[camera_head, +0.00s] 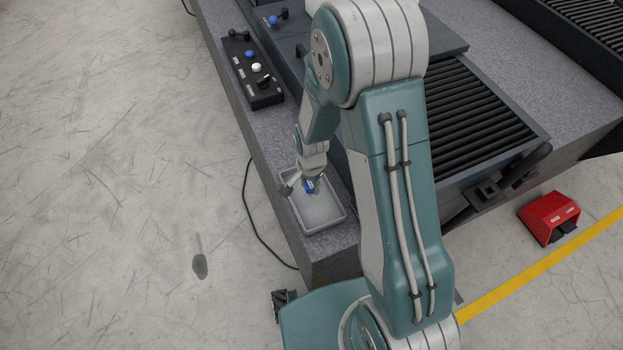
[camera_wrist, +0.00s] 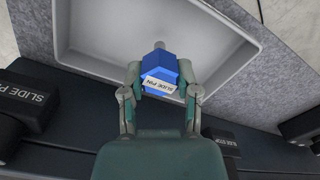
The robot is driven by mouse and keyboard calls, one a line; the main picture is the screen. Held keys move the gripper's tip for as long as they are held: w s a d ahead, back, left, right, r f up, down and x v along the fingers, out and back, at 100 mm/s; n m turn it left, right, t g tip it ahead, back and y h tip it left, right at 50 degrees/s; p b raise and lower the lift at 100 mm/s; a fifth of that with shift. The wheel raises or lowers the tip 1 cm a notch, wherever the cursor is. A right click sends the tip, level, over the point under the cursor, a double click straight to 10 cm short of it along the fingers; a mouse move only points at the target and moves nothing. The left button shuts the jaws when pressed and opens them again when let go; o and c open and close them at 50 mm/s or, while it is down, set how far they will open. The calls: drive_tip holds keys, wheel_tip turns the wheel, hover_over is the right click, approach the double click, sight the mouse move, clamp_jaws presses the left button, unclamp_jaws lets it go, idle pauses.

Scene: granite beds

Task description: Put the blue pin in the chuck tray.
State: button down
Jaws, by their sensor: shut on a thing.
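The pin is over the chuck tray (camera_wrist: 76,62), a pale grey shallow tray. In the head view the tray (camera_head: 336,221) sits on the granite bed near its front corner, with the blue pin (camera_head: 309,186) and my gripper (camera_head: 308,190) over its upper part. I cannot tell whether the pin touches the tray floor.
A black control box (camera_head: 250,72) with knobs stands farther back on the granite ledge (camera_head: 262,136). A dark ribbed cover (camera_head: 465,120) lies right of my arm. A red foot pedal (camera_head: 549,215) is on the floor. The tray's visible floor is otherwise empty.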

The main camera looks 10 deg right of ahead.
drive_tip(key=shift+s+f, duration=0.15)
drive_tip(key=shift+f, duration=0.3)
drive_tip(key=shift+d+f, duration=0.1)
drive_tip(key=shift+d, duration=0.2)
drive_tip(key=shift+c, duration=1.7)
unclamp_jaws()
drive_tip(key=shift+a+f, duration=0.1)
drive_tip(key=shift+a, duration=0.15)
drive_tip(key=shift+d, duration=0.1)
